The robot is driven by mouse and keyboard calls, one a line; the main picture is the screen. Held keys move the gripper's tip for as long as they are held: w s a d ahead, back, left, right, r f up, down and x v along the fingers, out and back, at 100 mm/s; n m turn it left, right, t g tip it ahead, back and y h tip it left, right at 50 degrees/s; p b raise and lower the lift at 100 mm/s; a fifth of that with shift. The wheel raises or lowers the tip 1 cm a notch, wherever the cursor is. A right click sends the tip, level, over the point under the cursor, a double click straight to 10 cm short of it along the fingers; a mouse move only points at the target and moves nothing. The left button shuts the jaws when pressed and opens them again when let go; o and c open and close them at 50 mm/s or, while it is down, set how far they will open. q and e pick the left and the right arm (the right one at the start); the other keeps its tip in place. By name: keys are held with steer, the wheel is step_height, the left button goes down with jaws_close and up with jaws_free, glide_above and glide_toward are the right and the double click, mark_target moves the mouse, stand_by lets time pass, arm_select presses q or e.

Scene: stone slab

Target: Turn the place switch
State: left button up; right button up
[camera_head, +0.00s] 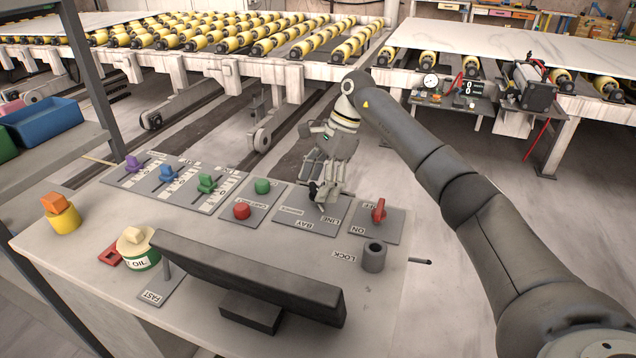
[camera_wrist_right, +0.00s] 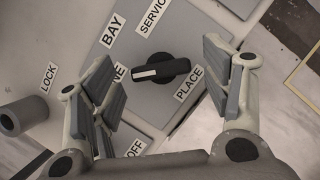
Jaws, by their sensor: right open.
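The place switch (camera_wrist_right: 160,69) is a black rotary knob with a white stripe on its left end in the right wrist view. The stripe end faces the partly hidden LINE label. BAY, SERVICE and PLACE labels sit around it on a grey plate (camera_wrist_right: 188,35). In the head view the knob (camera_head: 313,189) is largely hidden behind my right gripper (camera_head: 322,183). My right gripper (camera_wrist_right: 158,58) is open above the plate, its fingers on either side of the knob with gaps to both. My left gripper is not in view.
A red ON/OFF switch (camera_head: 379,211) and a grey LOCK cylinder (camera_head: 374,256) are close by. Red (camera_head: 242,210) and green (camera_head: 263,186) buttons lie to the left, then coloured sliders (camera_head: 207,184). A dark bar (camera_head: 246,277) stands along the panel's front.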

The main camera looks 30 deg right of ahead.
steer(key=shift+a+f, duration=0.15)
steer(key=shift+f, duration=0.05)
steer(key=c, duration=1)
steer(key=shift+m, duration=0.3)
steer(key=m+t, duration=0.1)
steer(key=m, duration=0.2)
steer(key=shift+s+t+h, duration=0.1)
steer(key=shift+t+h, duration=0.2)
steer(key=m+t, duration=0.1)
steer(key=m, duration=0.2)
steer(key=m+h, duration=0.1)
steer(key=m, duration=0.1)
steer(key=shift+m+t+p, duration=0.4)
steer(key=m+h, duration=0.1)
steer(key=m, duration=0.4)
steer(key=shift+s+a+t+h, duration=0.1)
steer(key=shift+a+t+h, duration=0.1)
steer(key=shift+t+h, duration=0.2)
steer(key=shift+m+h+b, duration=0.5)
steer(key=shift+m+h, duration=0.2)
steer(key=shift+m, duration=1)
